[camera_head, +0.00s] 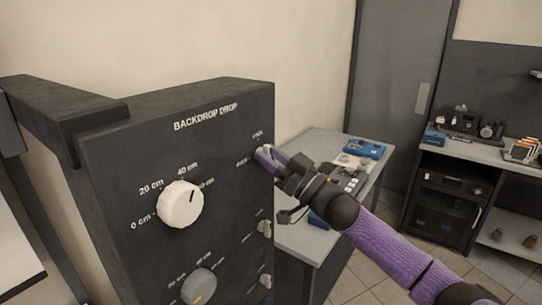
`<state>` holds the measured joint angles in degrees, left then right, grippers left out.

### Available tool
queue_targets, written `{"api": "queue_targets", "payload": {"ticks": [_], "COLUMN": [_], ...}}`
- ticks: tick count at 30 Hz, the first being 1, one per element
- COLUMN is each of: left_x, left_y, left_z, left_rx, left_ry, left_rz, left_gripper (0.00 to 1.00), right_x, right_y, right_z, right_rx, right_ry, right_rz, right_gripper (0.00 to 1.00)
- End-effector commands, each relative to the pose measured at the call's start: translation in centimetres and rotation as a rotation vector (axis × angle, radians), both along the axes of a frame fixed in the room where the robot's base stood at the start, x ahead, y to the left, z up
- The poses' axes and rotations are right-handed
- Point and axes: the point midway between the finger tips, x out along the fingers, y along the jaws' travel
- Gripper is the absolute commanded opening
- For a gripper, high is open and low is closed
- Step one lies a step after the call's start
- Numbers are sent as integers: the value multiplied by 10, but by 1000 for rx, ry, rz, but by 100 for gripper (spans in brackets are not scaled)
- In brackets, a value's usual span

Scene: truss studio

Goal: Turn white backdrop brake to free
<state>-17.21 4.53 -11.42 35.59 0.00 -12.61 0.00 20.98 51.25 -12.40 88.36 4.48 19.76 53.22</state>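A dark panel (118,185) headed "BACKDROP DROP" stands in front of me. A white knob (181,205) on it has a scale with 0 cm, 20 cm and 40 cm marks. My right gripper (264,155) is at the panel's upper right edge, by two small labels too blurred to read surely. The white row's brake there is mostly or wholly hidden by the purple fingertip, and I cannot tell whether they touch. The finger gap is not clear. My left gripper is out of view.
A grey knob (199,287) sits lower on the panel, with two small pale levers (265,228) (265,281) at the right edge. Behind is a grey table (315,145) with a blue box (364,149). A dark cabinet (447,203) stands at right. Tiled floor lies between.

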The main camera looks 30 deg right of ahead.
Motion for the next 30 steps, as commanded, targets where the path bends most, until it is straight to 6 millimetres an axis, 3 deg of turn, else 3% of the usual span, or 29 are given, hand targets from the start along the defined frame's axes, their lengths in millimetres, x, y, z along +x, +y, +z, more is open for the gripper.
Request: {"api": "queue_targets", "payload": {"ticks": [1, 5, 17, 30], "left_x": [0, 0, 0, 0], "left_y": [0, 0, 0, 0], "left_z": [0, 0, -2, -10], "left_rx": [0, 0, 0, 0], "left_ry": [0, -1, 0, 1], "left_rz": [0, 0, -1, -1], "left_gripper": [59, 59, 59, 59], "right_x": [0, 0, 0, 0], "right_y": [0, 0, 0, -1], "right_z": [0, 0, 0, 1], "right_rx": [0, 0, -44, -364], "right_ry": [0, 0, -19, -153], "right_rz": [0, 0, -1, -1], "right_gripper": [25, 0, 0, 0]}}
